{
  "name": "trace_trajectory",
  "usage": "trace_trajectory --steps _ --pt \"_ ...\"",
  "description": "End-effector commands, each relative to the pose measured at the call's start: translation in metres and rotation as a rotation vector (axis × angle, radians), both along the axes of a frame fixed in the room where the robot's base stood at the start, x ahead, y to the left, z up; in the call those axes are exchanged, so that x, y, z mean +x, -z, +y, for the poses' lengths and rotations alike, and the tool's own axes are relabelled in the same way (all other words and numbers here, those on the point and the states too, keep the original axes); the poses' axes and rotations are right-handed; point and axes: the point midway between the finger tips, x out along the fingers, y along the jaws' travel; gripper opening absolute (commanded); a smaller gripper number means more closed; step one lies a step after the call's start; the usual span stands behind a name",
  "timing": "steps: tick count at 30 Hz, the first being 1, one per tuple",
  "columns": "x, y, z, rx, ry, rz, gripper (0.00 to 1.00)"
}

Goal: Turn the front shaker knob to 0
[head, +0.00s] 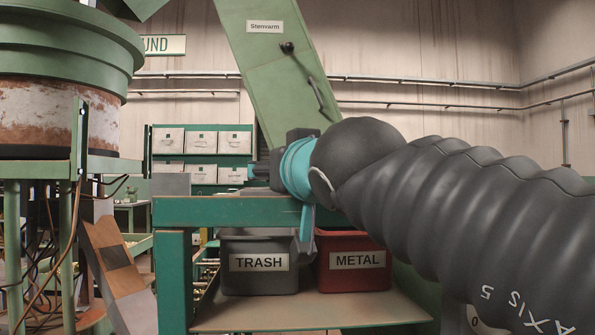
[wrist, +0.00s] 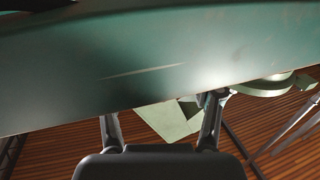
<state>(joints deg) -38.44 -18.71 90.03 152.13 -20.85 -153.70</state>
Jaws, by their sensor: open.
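I cannot make out the front shaker knob or its scale in either view. A large green round bowl (head: 65,35) on a rusty drum stands at the left in the head view; I cannot tell whether it belongs to the shaker. In the wrist view my gripper (wrist: 160,107) has its two dark fingers spread apart, with nothing seen held between them. A green, scratched surface (wrist: 150,60) fills the upper part of that view, just beyond the fingertips. In the head view my arm comes from the right and its dark sleeve hides much of the gripper.
A green workbench (head: 230,211) stands at the centre, with a grey TRASH bin (head: 258,282) and a red METAL bin (head: 353,278) below. A green chute (head: 270,70) labelled Stenvarm rises behind. A pale panel (wrist: 168,121) shows beyond the fingers, above brown slatted flooring (wrist: 60,155).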

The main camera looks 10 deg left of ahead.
Motion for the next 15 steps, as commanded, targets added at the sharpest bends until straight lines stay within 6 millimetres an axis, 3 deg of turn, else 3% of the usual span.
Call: trace_trajectory --steps 7,15 --pt "-0.012 0.000 -0.007 0.000 0.000 0.000 0.65" --pt "-0.058 -0.001 -0.030 0.001 -0.003 -0.003 0.65"
